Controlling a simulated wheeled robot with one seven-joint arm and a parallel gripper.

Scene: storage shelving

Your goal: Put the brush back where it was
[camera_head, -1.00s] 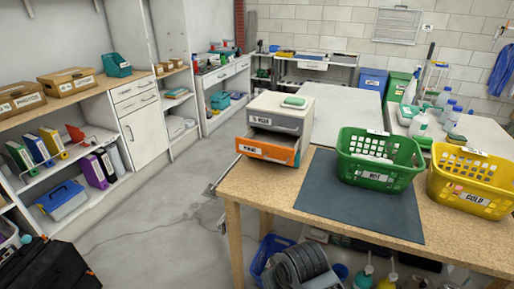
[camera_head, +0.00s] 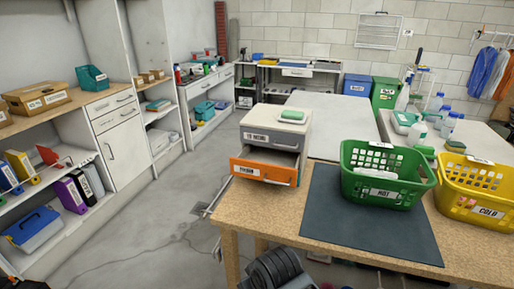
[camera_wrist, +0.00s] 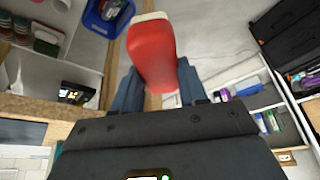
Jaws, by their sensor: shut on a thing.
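In the wrist view my gripper (camera_wrist: 158,82) is shut on a red, rounded thing with a pale edge at its far end, seemingly the brush (camera_wrist: 152,50). The part of it between the fingers is partly hidden. In the head view neither my gripper nor this red thing shows. A small drawer unit (camera_head: 248,148) stands on the wooden table, with its orange lower drawer (camera_head: 254,170) pulled out. A green-topped object (camera_head: 292,115) lies on top of the unit.
A green basket (camera_head: 388,194) labelled HOT and a yellow basket (camera_head: 486,208) labelled COLD stand on the wooden table (camera_head: 268,222). The dark mat (camera_head: 350,228) is bare in front. Shelves (camera_head: 68,222) with binders line the left. Grey floor (camera_head: 150,205) is open between.

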